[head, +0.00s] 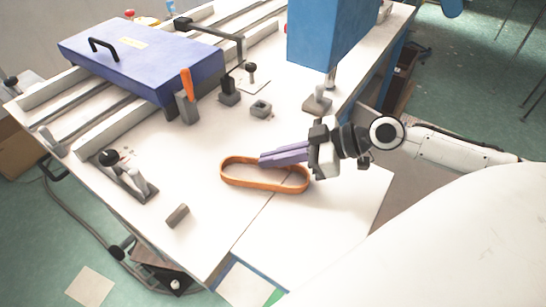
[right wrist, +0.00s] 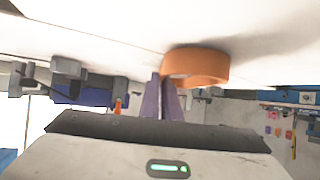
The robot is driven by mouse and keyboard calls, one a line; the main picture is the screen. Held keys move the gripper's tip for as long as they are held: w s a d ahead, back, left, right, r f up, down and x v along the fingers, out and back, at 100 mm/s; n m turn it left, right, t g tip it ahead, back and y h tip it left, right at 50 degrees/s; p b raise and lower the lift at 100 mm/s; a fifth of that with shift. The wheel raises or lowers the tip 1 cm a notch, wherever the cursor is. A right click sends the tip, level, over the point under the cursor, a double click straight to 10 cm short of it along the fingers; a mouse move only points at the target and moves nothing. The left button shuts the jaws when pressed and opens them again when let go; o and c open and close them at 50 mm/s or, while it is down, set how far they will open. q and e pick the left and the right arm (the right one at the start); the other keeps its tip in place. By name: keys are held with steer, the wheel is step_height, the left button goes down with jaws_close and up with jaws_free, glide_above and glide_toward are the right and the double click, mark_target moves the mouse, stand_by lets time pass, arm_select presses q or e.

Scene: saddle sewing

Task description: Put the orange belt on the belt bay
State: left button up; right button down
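The orange belt (head: 265,185) is a long closed loop standing on its edge on the white table. It also shows in the right wrist view (right wrist: 198,66), just beyond the fingertips. My right gripper (head: 262,160) reaches in from the right, its two purple fingers low over the back strand of the belt. The fingers (right wrist: 162,90) are close together in the wrist view. I cannot tell whether they grip the strand or are just beside it. I cannot tell which fixture is the belt bay. My left gripper is not in view.
A blue-purple box with a black handle (head: 140,55) and an orange-handled clamp (head: 187,90) stand behind. A toggle clamp (head: 125,175) and a small grey block (head: 177,216) are at left. A blue machine column (head: 325,35) stands at back right. The table front (head: 300,225) is clear.

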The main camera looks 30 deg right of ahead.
steer(key=shift+f, duration=0.1)
steer(key=c, duration=2)
jaws_free()
